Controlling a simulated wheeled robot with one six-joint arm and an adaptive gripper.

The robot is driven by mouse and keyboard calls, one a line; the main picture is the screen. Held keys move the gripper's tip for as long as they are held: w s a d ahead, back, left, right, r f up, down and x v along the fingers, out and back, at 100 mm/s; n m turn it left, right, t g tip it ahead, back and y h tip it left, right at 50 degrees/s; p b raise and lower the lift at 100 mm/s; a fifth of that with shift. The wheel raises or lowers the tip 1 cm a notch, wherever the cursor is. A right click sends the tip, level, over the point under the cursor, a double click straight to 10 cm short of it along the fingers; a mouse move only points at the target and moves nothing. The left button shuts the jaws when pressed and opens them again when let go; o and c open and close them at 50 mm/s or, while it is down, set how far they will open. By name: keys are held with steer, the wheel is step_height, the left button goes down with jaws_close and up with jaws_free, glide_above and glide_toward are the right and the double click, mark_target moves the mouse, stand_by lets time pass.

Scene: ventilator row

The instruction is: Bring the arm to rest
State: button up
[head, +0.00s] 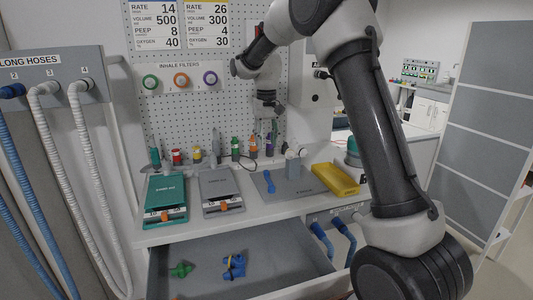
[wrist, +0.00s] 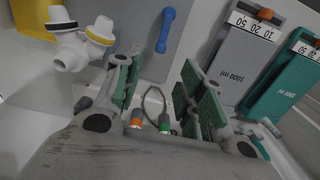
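My arm rises from the right of the head view and bends over to the pegboard. My gripper (head: 268,132) hangs fingers-down in front of the board, above the back of the counter. In the wrist view, my gripper (wrist: 165,68) has its two green-padded fingers spread apart. Nothing is between the pads. Small connectors with orange and green rings show beyond the fingers.
An open drawer (head: 215,291) holds a green connector (head: 181,270) and a blue part (head: 234,267). The counter holds a green test lung (head: 166,191), a grey one (head: 217,184), a grey mat (head: 293,190) and a yellow tray (head: 335,179). Hoses (head: 90,150) hang left.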

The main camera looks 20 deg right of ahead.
steer(key=shift+r, duration=0.45)
